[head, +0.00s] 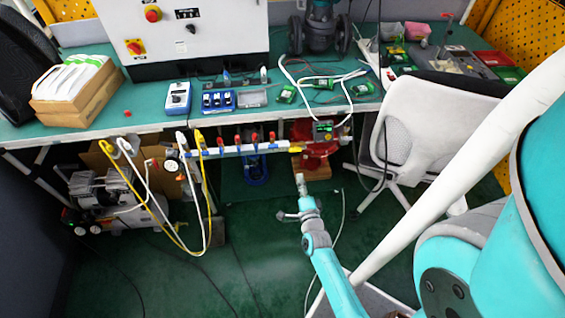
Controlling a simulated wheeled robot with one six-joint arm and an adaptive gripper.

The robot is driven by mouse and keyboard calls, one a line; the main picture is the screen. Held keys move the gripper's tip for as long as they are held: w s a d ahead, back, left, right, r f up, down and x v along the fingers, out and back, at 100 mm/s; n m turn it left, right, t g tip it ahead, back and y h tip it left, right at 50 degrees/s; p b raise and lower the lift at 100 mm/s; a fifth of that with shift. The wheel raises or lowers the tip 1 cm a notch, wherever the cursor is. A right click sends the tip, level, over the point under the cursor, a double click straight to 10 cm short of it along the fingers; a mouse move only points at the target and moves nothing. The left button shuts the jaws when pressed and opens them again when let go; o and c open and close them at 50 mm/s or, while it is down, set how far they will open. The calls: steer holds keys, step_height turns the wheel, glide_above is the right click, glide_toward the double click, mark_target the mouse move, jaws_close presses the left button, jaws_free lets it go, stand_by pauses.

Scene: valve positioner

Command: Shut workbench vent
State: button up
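A white pipe manifold (230,151) runs along the front edge of the workbench, just under its top. Several small red valve handles (238,141) stand on it, with blue parts between them and a yellow fitting (296,149) near its right end. Which of these is the vent, and whether it is open or shut, is too small to tell. My gripper (300,184) is in front of and below the manifold's right end, apart from it in the picture. Its fingers are too small to read, and I see nothing held in it.
The green-topped workbench (140,118) carries a grey control cabinet, a wooden box and small devices. Yellow and white hoses (205,220) hang from the manifold's left end, near a compressor (108,190). A white chair (400,140) stands right of my gripper. Green floor (235,270) is mostly clear.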

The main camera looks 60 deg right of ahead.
mark_target(296, 151)
steer(key=w+d+m, duration=0.1)
steer(key=w+d, duration=0.7)
steer(key=d, duration=0.2)
steer(key=shift+w+d+m+g+h, duration=0.15)
steer(key=shift+w+m+g+h, duration=0.15)
steer(key=shift+m+h, duration=0.1)
steer(key=shift+c, duration=0.2)
steer(key=shift+s, duration=0.1)
jaws_close()
